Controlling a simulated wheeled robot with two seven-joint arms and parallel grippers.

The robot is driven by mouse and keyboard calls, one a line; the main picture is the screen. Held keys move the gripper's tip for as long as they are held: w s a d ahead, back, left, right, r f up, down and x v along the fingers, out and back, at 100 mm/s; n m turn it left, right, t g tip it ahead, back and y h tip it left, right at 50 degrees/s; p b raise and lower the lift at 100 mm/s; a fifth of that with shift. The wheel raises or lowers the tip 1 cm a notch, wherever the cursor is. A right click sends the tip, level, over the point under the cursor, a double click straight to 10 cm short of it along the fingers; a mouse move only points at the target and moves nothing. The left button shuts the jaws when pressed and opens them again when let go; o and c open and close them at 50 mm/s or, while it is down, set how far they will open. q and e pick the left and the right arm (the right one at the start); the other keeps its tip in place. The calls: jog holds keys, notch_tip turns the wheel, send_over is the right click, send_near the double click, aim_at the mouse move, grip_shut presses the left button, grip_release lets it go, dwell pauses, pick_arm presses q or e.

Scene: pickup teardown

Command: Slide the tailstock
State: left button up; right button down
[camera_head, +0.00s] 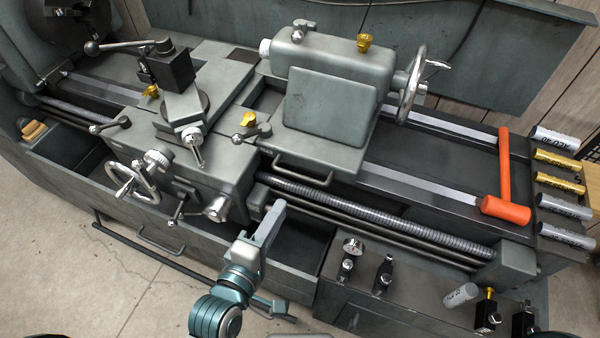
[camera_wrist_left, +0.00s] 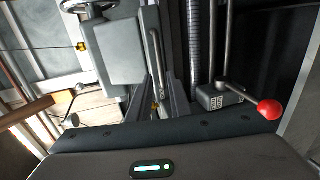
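The grey tailstock (camera_head: 335,110) stands on the lathe bed, right of the carriage, with a handwheel (camera_head: 413,85) at its right end and brass levers. A grey bar handle (camera_head: 303,172) sticks out from its front edge. In the left wrist view the tailstock (camera_wrist_left: 115,62) is at upper left, with the handle (camera_wrist_left: 157,58) beside it. My left gripper (camera_head: 276,210) is in front of and below the handle, apart from it. Its two fingers (camera_wrist_left: 165,80) show a gap with nothing held. My right gripper is in neither view.
An orange mallet (camera_head: 505,206) lies across the right end of the bed, right of the tailstock. Several metal cylinders (camera_head: 560,183) lie at the far right. The carriage (camera_head: 180,150) is close on the left. The lead screw (camera_head: 370,214) runs below the handle. A red-knobbed lever (camera_wrist_left: 269,109) shows in the wrist view.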

aim_at(300, 176)
pick_arm(q)
jog(key=p+x, duration=0.3)
jog(key=x, duration=1)
jog(key=shift+w+d+r, duration=0.1)
jog(key=shift+w+d, duration=0.05)
jog(key=shift+w, duration=0.05)
jog(key=shift+c, duration=0.6)
grip_shut()
